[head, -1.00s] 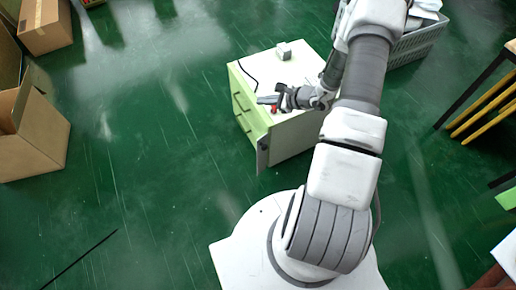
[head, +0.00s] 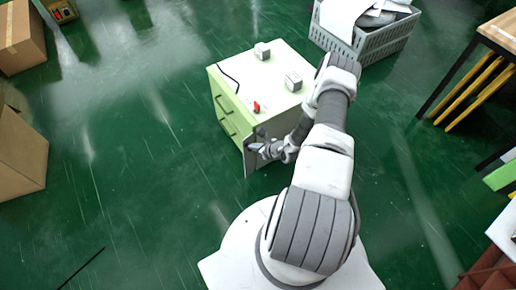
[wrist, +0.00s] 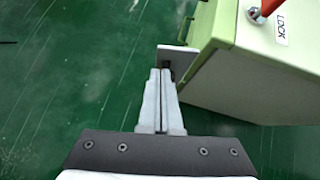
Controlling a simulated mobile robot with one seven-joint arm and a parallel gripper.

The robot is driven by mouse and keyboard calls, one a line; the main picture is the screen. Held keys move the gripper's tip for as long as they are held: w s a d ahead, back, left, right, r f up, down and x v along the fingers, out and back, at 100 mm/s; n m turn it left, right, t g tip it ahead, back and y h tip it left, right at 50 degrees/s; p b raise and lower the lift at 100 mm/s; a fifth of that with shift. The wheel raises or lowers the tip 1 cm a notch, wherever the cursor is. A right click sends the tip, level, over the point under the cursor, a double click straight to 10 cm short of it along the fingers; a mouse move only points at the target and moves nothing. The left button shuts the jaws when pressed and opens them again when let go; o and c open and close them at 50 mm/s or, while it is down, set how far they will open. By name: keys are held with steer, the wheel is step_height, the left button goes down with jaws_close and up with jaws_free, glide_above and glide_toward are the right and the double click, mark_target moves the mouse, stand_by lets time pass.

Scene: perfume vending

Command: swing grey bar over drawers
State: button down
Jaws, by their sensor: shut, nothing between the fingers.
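The light green and white cabinet (head: 228,82) stands on the floor in the head view, with its drawers (head: 226,117) on the left-facing front. The grey bar (head: 248,163) is upright at the near corner of that front, swung clear of the drawer faces. Its top end (wrist: 172,49) shows beside the cabinet corner in the wrist view. My gripper (head: 257,149) is beside the bar, with its closed fingers (wrist: 161,72) pointing at it. The fingers are shut and empty. I cannot tell whether they touch the bar.
A red lever (head: 256,106) with a LOCK label (wrist: 281,29) is on the cabinet top, along with two small grey-white blocks (head: 262,51) (head: 293,81). A grey crate (head: 385,45) stands behind. Cardboard boxes (head: 20,150) lie left. Green floor before the drawers is clear.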

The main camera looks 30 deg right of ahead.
mark_target(244, 145)
steer(key=shift+b+x, duration=0.45)
steer(key=shift+x, duration=1.8)
